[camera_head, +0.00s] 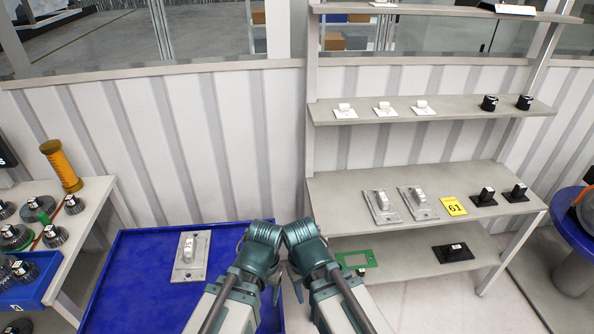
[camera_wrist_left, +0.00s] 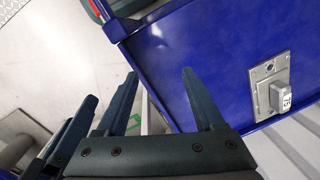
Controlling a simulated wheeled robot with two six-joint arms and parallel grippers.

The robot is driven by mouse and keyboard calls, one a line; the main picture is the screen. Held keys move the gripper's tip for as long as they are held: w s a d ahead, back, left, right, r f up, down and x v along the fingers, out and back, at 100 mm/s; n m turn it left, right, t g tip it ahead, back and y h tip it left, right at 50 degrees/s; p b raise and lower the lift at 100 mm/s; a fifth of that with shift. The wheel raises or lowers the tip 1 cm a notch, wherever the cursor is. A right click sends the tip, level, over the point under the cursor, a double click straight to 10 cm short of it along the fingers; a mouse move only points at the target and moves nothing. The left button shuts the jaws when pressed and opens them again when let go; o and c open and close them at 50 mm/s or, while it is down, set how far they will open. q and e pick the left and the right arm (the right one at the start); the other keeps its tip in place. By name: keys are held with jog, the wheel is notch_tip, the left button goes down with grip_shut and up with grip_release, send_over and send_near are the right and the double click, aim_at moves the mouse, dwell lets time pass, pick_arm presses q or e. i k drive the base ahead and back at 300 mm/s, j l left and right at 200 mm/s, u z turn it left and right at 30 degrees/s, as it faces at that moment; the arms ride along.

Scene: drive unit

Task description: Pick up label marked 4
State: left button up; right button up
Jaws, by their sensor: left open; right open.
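I cannot make out a label marked 4 in either view. A yellow label (camera_head: 453,206) lies on the middle-height shelf and its marking looks like 61. My left gripper (camera_head: 274,290) is in front of the blue table's right side, open and empty; its two fingers spread apart in the left wrist view (camera_wrist_left: 160,78). My right gripper (camera_head: 296,284) is close beside it, pointing down and partly hidden by its own arm; it holds nothing that I can see. Both are well to the left of the yellow label.
A grey plated part with a marked block (camera_head: 188,257) lies on the blue table (camera_head: 140,270). Grey parts (camera_head: 382,205) and black parts (camera_head: 484,197) flank the yellow label. A green frame (camera_head: 356,260) lies on the low shelf. An orange cylinder (camera_head: 61,165) stands at the left.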

aim_at(344, 111)
jog(key=k+l, duration=0.1)
jog(key=l, duration=0.75)
jog(key=i+l, duration=0.1)
jog(key=l, duration=0.25)
jog(key=i+l, duration=0.15)
jog(key=l, duration=0.2)
jog(key=i+l+u, duration=0.1)
jog(key=l, duration=0.25)
jog(key=i+l, duration=0.4)
jog(key=i, duration=0.1)
